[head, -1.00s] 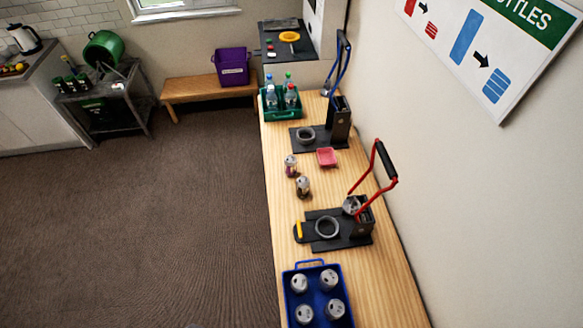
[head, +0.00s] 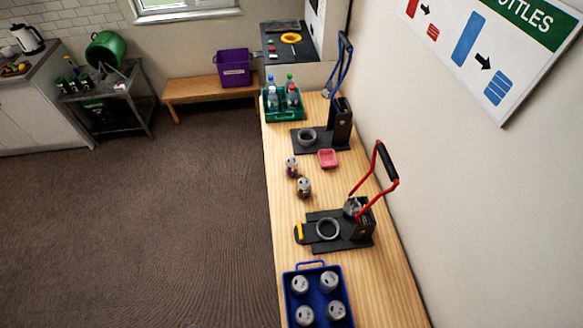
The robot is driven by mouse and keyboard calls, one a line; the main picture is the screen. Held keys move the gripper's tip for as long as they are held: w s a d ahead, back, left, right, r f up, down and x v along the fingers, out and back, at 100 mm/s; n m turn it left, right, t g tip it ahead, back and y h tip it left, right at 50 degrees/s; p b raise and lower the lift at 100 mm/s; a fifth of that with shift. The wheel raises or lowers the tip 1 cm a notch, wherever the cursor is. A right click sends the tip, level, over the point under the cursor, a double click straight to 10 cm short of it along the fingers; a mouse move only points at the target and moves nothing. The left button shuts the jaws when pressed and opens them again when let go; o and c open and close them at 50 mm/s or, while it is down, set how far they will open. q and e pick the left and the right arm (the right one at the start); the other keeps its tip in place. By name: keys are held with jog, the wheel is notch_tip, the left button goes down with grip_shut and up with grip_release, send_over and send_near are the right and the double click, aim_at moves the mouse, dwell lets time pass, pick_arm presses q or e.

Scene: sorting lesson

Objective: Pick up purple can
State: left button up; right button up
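A small can with a silver top and a dark purple-looking side (head: 291,169) stands upright on the wooden table, near its left edge. A second can with a brownish side (head: 304,189) stands close in front of it, slightly to the right. Several more silver-topped cans stand in the blue crate (head: 303,268) at the near end; their side colours are mostly hidden from above. Neither of my grippers is in view.
A black press with a red lever (head: 385,165) stands nearer on the table, and one with a blue lever (head: 343,70) farther back. A green crate (head: 284,116) holds bottles. Open carpet lies left of the table.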

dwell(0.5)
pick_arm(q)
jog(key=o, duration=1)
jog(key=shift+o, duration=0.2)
